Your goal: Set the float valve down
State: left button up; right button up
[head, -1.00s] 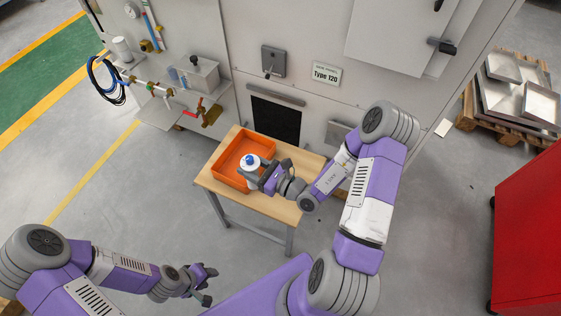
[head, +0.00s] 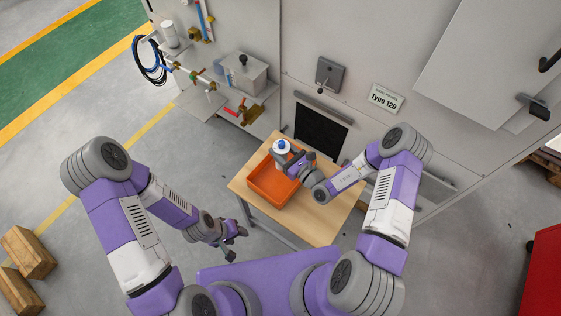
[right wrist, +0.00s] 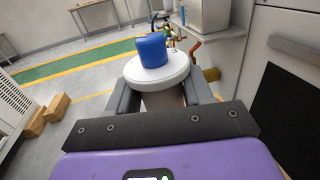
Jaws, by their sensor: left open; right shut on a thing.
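The float valve (head: 281,146), a white round body with a blue cap, is held in my right gripper (head: 291,159). In the right wrist view, the float valve (right wrist: 158,68) stands upright between the two fingers of my right gripper (right wrist: 162,92), which is shut on its darker lower body. In the head view it appears over the far end of an orange tray (head: 262,196); I cannot tell its height. The fingers hide its lower part. My left gripper (head: 236,243) is open and empty, in front of the table.
The orange tray lies on a wooden table (head: 322,218) with bare top to its right. A grey cabinet (head: 350,118) stands behind the table. A side bench with piping and a red-handled valve (head: 236,112) is at the back left. Wooden blocks (head: 28,253) lie on the left floor.

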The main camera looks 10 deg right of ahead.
jog(key=f, duration=0.2)
jog(key=f+b, duration=0.1)
jog(key=shift+s+f, duration=0.25)
jog(key=shift+f+b, duration=0.65)
jog(key=shift+f, duration=1.55)
jog(key=o, duration=1.3)
jog(key=shift+f, duration=0.15)
jog(key=shift+c, duration=0.2)
jog(key=shift+r, duration=0.25)
jog(key=p+v, duration=0.1)
jog(key=v, duration=1.1)
jog(key=shift+p, duration=0.4)
jog(key=shift+f, duration=0.1)
